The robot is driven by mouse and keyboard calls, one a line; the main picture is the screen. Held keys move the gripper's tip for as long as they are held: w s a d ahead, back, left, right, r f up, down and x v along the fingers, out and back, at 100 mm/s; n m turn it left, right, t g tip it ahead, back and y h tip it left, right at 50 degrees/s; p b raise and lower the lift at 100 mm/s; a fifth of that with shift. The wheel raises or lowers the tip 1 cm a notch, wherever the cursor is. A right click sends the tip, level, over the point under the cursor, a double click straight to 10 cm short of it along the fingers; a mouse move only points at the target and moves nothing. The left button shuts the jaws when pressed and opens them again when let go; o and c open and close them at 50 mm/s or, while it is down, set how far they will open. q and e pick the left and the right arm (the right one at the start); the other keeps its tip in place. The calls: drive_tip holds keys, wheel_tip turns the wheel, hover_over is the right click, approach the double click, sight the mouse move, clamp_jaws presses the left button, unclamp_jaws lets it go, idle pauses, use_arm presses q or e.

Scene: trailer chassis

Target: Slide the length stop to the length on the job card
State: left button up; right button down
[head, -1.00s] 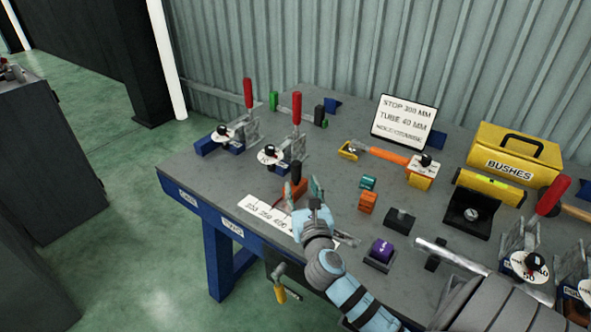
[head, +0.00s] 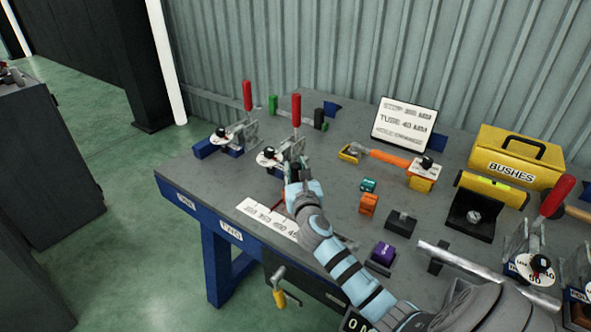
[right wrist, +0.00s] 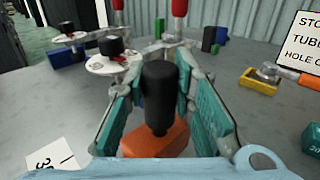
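The length stop (right wrist: 150,140) is an orange block with an upright black knob (right wrist: 158,95). In the right wrist view the knob stands between the teal-padded fingers of my right gripper (right wrist: 162,100), with a gap visible on each side. In the head view my right gripper (head: 293,174) covers most of the stop. A white length scale (head: 268,219) lies beside it at the table's front edge; it also shows in the right wrist view (right wrist: 52,158). The job card (head: 403,124) stands at the back; its top line starts with STOP, but the figures are blurred. My left gripper is not visible.
Two red-handled clamps (head: 296,112) (head: 247,98) with white dials stand beyond the stop. An orange-handled tool (head: 388,154), small coloured blocks (head: 368,204) and a yellow BUSHES box (head: 514,160) lie to the right. The table left of the scale is clear.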

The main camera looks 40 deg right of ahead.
drive_tip(key=w, duration=0.1)
drive_tip(key=w+a, duration=0.1)
drive_tip(key=shift+w, duration=0.35)
drive_tip(key=c, duration=1.3)
unclamp_jaws()
drive_tip(key=shift+s, duration=0.1)
drive_tip(key=v, duration=1.2)
drive_tip(key=shift+c, duration=0.6)
